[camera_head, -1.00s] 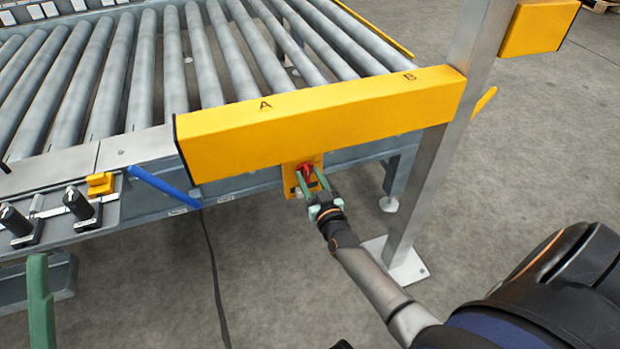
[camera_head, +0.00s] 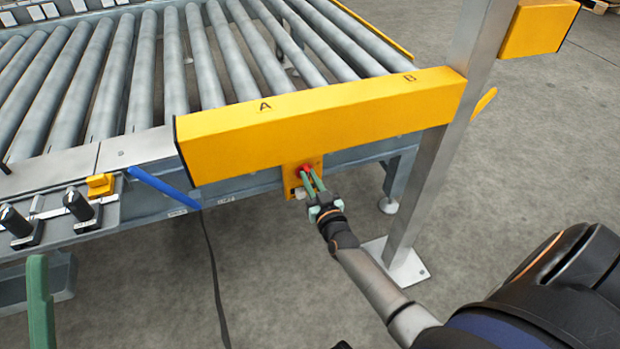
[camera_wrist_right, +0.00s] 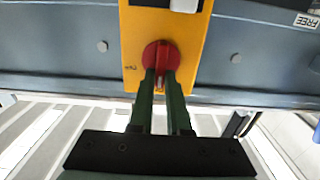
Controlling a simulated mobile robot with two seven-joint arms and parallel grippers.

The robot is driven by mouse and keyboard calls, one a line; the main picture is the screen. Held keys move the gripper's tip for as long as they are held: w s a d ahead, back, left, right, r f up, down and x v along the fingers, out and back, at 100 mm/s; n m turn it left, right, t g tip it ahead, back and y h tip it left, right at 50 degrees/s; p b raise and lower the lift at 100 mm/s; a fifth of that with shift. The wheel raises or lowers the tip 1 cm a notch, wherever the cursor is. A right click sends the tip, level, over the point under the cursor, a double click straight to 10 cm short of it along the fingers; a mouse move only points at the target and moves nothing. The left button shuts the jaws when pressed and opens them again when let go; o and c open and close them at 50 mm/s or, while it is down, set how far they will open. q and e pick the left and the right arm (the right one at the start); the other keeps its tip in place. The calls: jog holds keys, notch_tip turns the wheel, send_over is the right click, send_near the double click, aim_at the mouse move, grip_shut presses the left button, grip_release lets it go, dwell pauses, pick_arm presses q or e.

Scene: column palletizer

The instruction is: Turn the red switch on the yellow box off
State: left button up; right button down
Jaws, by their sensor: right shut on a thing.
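The yellow box (camera_head: 291,184) is a small plate on the conveyor's side, under the long yellow beam. It carries the red switch (camera_head: 305,169), a round knob with a handle. In the right wrist view, the yellow box (camera_wrist_right: 138,50) and red switch (camera_wrist_right: 161,55) fill the upper middle. My right gripper (camera_head: 311,178) has its green fingers shut on the switch's handle. In the wrist view, the fingertips (camera_wrist_right: 161,78) sit on both sides of the handle and partly hide it.
The yellow beam (camera_head: 330,112) marked A and B runs above the box. A steel post (camera_head: 428,190) stands right of my right gripper. A blue handle (camera_head: 163,186) sticks out left of the box. A dark cable (camera_head: 212,265) hangs to the floor. Rollers lie behind.

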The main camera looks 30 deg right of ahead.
jog(key=shift+m, duration=0.3)
jog(key=shift+s+d+f+m+b, duration=0.1)
jog(key=shift+d+f+m+b, duration=0.25)
jog(key=shift+m, duration=2.5)
jog(key=shift+s+d+f+m+b, duration=0.15)
jog(key=shift+m+b, duration=0.3)
jog(key=shift+m, duration=2.45)
jog(key=shift+w+d+f+m+b, duration=0.15)
jog(key=shift+f+m+b, duration=0.2)
jog(key=shift+m, duration=2.5)
jog(key=shift+s+r, duration=0.1)
jog(key=c, duration=0.9)
grip_release()
jog(key=p+v, duration=0.3)
jog(key=v, duration=0.9)
jog(key=shift+s+p, duration=0.3)
